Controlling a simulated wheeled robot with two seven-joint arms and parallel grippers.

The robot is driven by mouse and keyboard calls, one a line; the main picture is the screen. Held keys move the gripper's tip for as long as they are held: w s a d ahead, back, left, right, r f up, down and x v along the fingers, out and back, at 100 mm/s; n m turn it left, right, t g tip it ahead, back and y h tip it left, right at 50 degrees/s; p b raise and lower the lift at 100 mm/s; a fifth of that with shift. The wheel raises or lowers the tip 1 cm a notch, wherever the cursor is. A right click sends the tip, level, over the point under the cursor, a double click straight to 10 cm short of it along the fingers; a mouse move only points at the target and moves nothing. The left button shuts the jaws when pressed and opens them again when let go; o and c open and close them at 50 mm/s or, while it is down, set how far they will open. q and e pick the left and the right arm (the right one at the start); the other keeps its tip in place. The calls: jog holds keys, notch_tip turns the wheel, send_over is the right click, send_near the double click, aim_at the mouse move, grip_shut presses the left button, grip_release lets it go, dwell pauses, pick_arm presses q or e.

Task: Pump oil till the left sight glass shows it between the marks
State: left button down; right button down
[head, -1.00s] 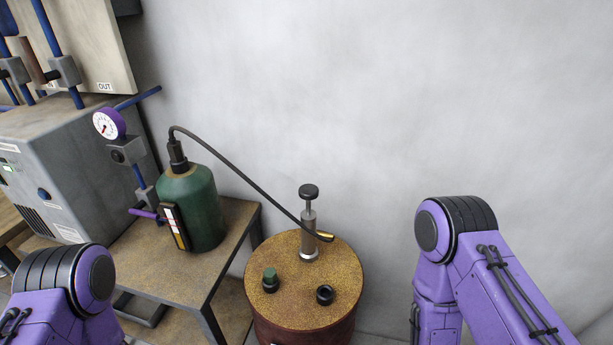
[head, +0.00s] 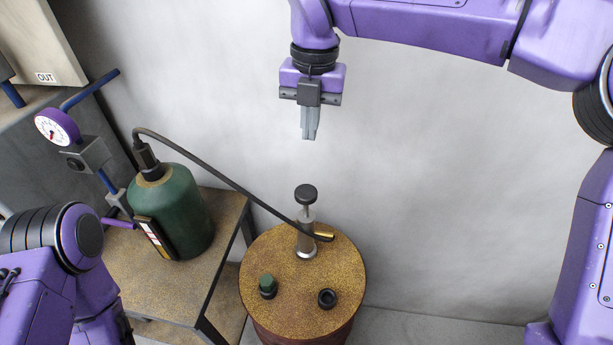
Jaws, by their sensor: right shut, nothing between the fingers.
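The hand pump (head: 306,238) stands upright on the drum (head: 260,237), with its black knob (head: 305,194) on top of a short bare rod. A black hose (head: 220,175) runs from the pump's brass spout (head: 325,237) to the top of the green oil bottle (head: 185,210). The sight glass (head: 154,238) is on the bottle's front left side; its oil level is too small to read. My right gripper (head: 311,136) is shut and empty, pointing down above the pump knob and apart from it.
The bottle stands on a metal table (head: 175,290). A purple-rimmed gauge (head: 57,127) with blue pipes is at the left.

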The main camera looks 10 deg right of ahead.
jog(key=p, duration=0.3)
send_near(308, 193)
jog(key=f, duration=0.6)
jog(key=shift+w+a+f, duration=0.3)
jog(key=shift+f, duration=0.1)
notch_tip(308, 193, down, 5)
jog(key=b, duration=0.4)
jog(key=shift+f, duration=0.25)
jog(key=shift+s+r, duration=0.15)
